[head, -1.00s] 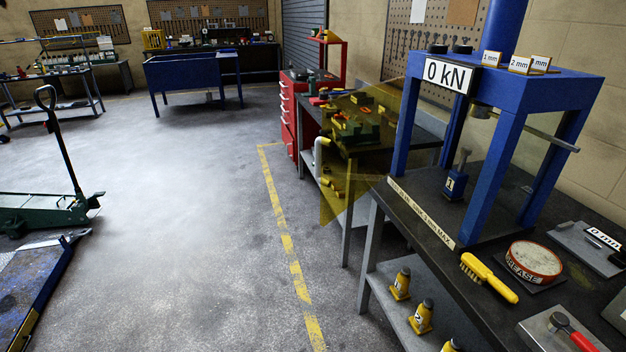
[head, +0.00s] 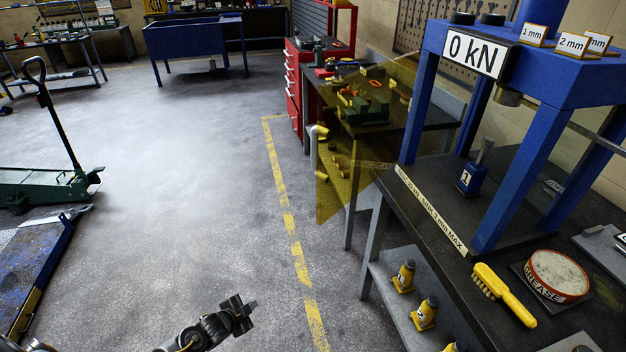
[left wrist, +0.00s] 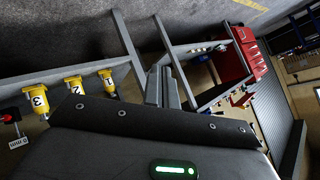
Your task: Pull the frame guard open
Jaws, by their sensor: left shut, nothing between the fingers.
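The frame guard (head: 335,198) is a see-through yellow panel at the left side of the blue press frame (head: 520,170). It stands upright at the bench end, and the bench behind shows through it. A pale upright bar with a bent top (head: 314,152) shows at its left edge; I cannot tell whether it is the guard's handle. My left gripper (head: 248,305) is shut and empty, low over the floor, left of the press bench and well apart from the guard. Its fingers also show in the left wrist view (left wrist: 163,85). My right gripper is out of view.
The press bench (head: 420,215) carries a small blue jack (head: 473,177), a yellow brush (head: 505,292) and a grease tin (head: 558,275). Several yellow bottle jacks (head: 424,314) stand on its lower shelf. A trolley jack (head: 50,185) stands far left. The middle floor is clear.

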